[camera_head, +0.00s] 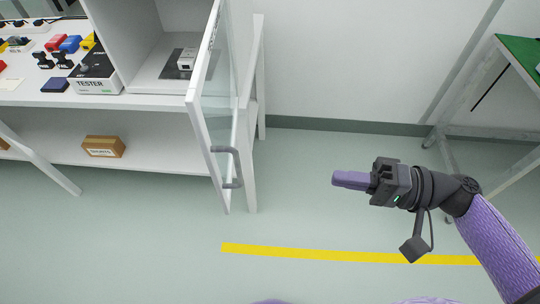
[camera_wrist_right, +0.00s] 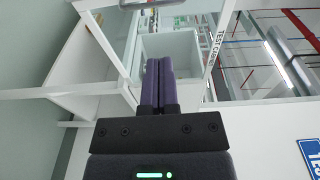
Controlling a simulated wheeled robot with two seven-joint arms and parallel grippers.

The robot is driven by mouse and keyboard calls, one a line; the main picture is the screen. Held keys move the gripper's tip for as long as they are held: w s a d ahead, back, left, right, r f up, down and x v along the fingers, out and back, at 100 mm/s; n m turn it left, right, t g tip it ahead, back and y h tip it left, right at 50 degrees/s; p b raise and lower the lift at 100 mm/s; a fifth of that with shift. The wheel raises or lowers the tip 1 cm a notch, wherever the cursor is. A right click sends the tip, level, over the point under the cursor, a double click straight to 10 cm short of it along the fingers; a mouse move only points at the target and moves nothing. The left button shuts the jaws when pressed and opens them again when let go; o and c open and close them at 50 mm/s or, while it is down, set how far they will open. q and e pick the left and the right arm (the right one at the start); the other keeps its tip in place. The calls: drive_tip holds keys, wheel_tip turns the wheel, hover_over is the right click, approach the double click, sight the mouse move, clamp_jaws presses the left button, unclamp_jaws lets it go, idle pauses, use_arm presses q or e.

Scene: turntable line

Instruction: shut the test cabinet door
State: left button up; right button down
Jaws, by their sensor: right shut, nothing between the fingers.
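The test cabinet (camera_head: 145,40) stands open on the white bench at the upper left of the head view. Its glass door (camera_head: 218,100) has a white frame and sticks out toward me, with a grey bar handle (camera_head: 228,167) low on its outer face. A small white device (camera_head: 187,59) sits inside on a dark plate. My right gripper (camera_head: 336,180) is shut and empty, to the right of the door handle and apart from it. In the right wrist view its purple fingers (camera_wrist_right: 158,82) are together, with white framing beyond. My left gripper is not in view.
The white bench (camera_head: 160,105) holds a tester box (camera_head: 97,82) and several small coloured parts. A cardboard box (camera_head: 103,147) sits on the lower shelf. A green-topped table (camera_head: 522,50) stands at the right. The floor between door and gripper is clear, with a yellow line (camera_head: 320,254) nearer me.

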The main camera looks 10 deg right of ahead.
drive_tip(key=x, duration=1.4)
drive_tip(key=shift+r+p, duration=0.2)
drive_tip(key=shift+p, duration=0.2)
